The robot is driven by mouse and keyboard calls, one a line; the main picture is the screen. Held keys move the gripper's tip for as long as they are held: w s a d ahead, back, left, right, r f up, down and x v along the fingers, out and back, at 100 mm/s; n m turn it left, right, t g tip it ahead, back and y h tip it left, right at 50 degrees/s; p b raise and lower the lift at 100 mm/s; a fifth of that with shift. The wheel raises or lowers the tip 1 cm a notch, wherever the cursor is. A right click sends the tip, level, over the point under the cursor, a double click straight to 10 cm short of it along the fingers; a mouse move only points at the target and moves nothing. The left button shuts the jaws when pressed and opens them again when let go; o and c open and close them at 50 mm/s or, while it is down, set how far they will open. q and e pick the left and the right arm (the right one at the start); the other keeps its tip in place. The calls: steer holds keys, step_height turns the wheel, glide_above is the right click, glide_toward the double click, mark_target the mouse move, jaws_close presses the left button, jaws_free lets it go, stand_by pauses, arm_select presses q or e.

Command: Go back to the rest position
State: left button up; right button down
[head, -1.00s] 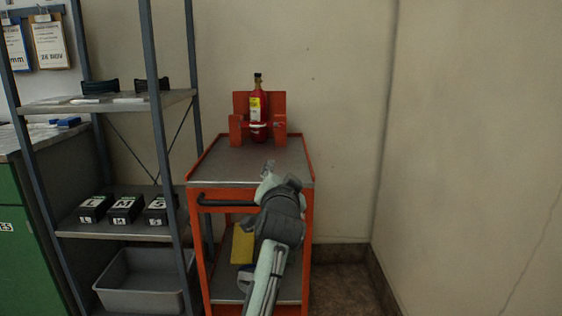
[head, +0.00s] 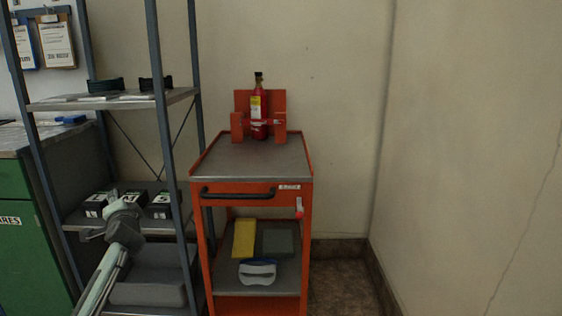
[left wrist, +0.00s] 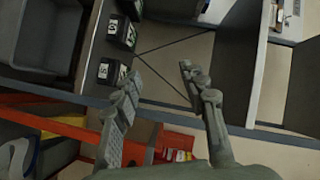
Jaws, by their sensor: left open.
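My left gripper (head: 94,234) is at the lower left of the head view, in front of the grey shelf rack. In the left wrist view its two fingers (left wrist: 160,82) are spread apart with nothing between them. A red cylinder (head: 258,112) with a yellow label stands upright in an orange holder (head: 236,128) on top of the orange cart (head: 250,160). The cylinder is well apart from the gripper, and part of it shows in the left wrist view (left wrist: 180,155). My right gripper is in neither view.
The shelf rack (head: 158,120) holds several black labelled boxes (head: 162,205) and a grey bin (head: 148,290). A green cabinet (head: 30,240) stands at the left. The cart's lower shelf carries a yellow item (head: 243,238) and a blue-and-white item (head: 257,272). Floor (head: 345,285) shows right of the cart.

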arm_select(q)
steer(key=a, duration=0.4)
steer(key=s+d+f+n+g+h, duration=0.25)
steer(key=s+d+f, duration=0.2)
steer(key=f, duration=0.35)
steer(key=s+d+f+n+g+h, duration=0.1)
steer(key=s+d+f+n+g, duration=0.15)
steer(key=s+f, duration=0.5)
steer(key=s+d+f+n+g+h, duration=0.1)
steer(key=s+d+f+g+h, duration=0.2)
steer(key=f, duration=0.6)
steer(key=s+d+f+g, duration=0.1)
steer(key=s+d+f, duration=0.2)
steer(key=s, duration=0.7)
steer(key=s+d+f, duration=0.4)
steer(key=s, duration=0.7)
steer(key=s+d+f+g+h, duration=0.1)
steer(key=s+d+f, duration=0.2)
steer(key=s, duration=0.7)
steer(key=shift+s+d+f+g, duration=0.2)
steer(key=shift+d+f+g, duration=0.15)
steer(key=shift+f, duration=0.45)
